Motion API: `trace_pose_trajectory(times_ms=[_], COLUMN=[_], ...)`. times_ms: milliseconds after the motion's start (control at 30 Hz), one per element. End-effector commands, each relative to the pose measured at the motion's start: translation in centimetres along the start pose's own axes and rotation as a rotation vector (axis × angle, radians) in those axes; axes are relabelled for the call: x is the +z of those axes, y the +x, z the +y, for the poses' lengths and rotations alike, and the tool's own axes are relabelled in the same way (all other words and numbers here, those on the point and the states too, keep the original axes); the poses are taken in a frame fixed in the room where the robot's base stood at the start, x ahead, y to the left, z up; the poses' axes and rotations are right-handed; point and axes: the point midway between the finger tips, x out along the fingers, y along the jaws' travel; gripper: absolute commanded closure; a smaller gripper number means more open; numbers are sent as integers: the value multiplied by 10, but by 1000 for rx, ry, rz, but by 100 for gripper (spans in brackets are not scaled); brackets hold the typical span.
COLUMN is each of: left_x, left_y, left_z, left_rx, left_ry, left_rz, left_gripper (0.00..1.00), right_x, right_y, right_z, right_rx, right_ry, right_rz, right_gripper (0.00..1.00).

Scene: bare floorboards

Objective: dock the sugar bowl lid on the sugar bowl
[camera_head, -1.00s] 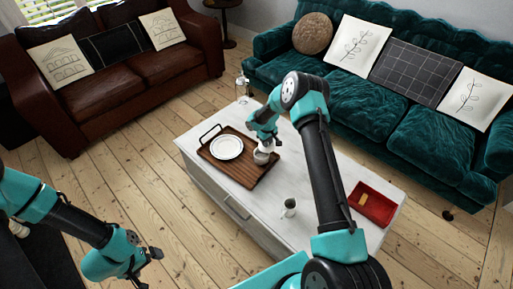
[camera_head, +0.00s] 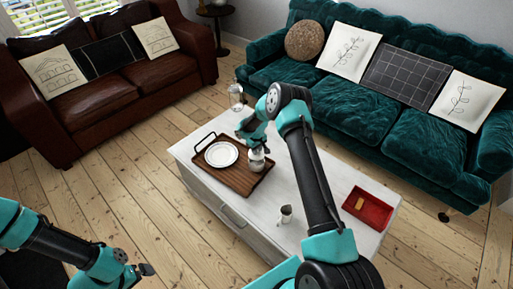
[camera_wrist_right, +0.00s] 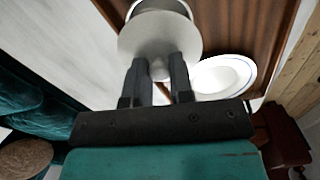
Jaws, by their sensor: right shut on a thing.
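The grey-white sugar bowl (camera_head: 257,165) stands on the right part of the brown wooden tray (camera_head: 238,184). In the right wrist view the bowl's rim (camera_wrist_right: 183,10) shows partly behind the pale round lid (camera_wrist_right: 150,35). My right gripper (camera_wrist_right: 160,66) is shut on the lid's knob. The lid overlaps the bowl in that view, off to one side of its rim; I cannot tell whether they touch. In the head view the right gripper (camera_head: 255,148) is just above the bowl. My left gripper (camera_head: 147,270) is low at the left, away from the table; its jaw opening is unclear.
A white plate (camera_head: 221,155) lies on the tray, left of the bowl. A small jug (camera_head: 285,214) and a red tray (camera_head: 368,208) stand on the white table (camera_head: 320,190). A glass object (camera_head: 236,94) is at the far corner.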

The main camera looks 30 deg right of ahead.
Motion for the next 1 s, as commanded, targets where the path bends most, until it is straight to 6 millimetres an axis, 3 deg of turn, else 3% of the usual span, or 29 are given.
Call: trace_pose_trajectory(times_ms=[400, 1000], left_x=[0, 0], left_y=[0, 0], left_z=[0, 0], left_rx=[0, 0], left_ry=[0, 0], left_rz=[0, 0], left_gripper=[0, 0], right_x=[0, 0], right_y=[33, 36], right_z=[0, 0], right_rx=[0, 1], right_ry=[2, 1], right_rz=[0, 1], right_gripper=[100, 100])
